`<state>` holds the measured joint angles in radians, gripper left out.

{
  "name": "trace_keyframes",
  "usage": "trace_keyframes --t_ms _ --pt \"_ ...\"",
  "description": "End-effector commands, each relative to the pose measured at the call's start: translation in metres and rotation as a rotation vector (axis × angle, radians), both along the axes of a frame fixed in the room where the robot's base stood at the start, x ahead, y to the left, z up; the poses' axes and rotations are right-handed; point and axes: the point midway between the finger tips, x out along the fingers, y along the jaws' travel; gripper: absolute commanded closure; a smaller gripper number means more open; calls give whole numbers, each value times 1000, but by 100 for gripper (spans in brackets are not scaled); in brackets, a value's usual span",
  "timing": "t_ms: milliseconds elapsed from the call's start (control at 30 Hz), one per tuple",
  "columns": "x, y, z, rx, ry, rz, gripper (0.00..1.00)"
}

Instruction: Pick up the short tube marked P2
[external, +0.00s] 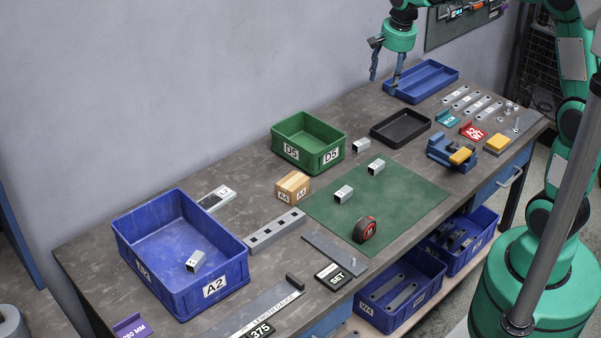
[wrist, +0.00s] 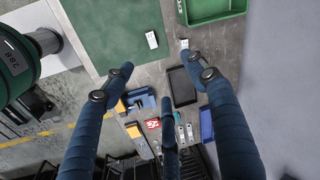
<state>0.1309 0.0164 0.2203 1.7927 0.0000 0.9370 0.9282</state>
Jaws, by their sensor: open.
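Several short grey square tubes lie about, their marks too small to read, so I cannot tell which is P2. One tube (external: 361,145) lies on the bench beside the green bin; it also shows in the wrist view (wrist: 184,44). Another tube (external: 376,167) lies on the green mat near its far edge, also in the wrist view (wrist: 152,40). A third tube (external: 343,194) lies further left on the mat. One more tube (external: 195,261) is inside the large blue bin. My gripper (external: 386,77) is open and empty, high above the bench's far end; its fingers frame the wrist view (wrist: 165,75).
The green bin (external: 307,143), black tray (external: 400,126) and blue tray (external: 421,82) stand along the back. A blue vise (external: 452,152) is right of the mat (external: 415,195). A tape measure (external: 365,229) and a cardboard box (external: 292,188) are near the third tube.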

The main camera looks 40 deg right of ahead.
Motion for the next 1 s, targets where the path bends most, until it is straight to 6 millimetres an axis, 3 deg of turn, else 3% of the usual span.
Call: trace_keyframes --t_ms 300,600,800,1000 --pt "69 -32 -78 40 73 -246 43" --pt "118 -61 -159 65 134 -468 43" --pt "134 -72 -194 71 156 -560 43" --pt "138 -75 -204 73 163 -586 43"
